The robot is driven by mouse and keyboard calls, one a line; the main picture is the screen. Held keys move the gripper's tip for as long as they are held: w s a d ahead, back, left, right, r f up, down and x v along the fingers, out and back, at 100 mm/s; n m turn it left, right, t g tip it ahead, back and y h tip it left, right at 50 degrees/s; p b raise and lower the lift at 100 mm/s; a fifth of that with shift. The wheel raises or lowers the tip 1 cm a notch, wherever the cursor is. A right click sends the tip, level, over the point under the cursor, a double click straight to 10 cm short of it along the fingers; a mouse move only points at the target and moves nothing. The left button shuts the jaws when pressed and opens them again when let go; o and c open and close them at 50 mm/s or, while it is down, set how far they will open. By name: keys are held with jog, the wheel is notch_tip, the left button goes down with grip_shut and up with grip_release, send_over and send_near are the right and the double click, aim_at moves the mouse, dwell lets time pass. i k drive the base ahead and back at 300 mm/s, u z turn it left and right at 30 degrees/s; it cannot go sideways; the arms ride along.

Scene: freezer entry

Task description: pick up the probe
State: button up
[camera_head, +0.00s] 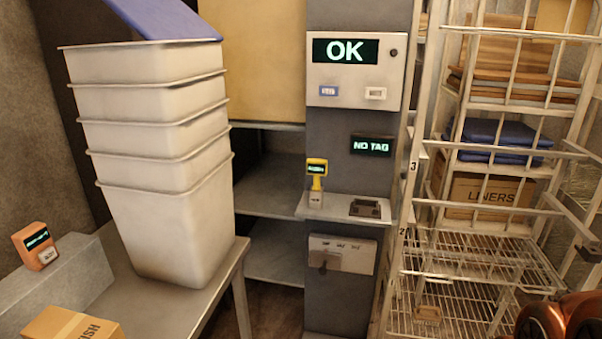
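A small yellow handheld device (317,167) with a dark display, which may be the probe, stands upright on a light block on the ledge (334,211) of the grey column. An orange device (35,246) with a dark display stands on a grey raised block at the far left; it could also be the probe, and I cannot read either label. My gripper is not in view.
A tall stack of white bins (165,215) with a blue lid stands on a metal table (165,305). A cardboard box (72,325) lies at the front left. A wire rack (455,268) with boards, blue folded items and a LINERS box (487,194) stands right. The column's panel (357,78) reads OK.

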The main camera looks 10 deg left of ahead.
aim_at(318, 167)
jog(key=u, duration=0.85)
jog(key=i, duration=0.9)
jog(key=u, duration=0.95)
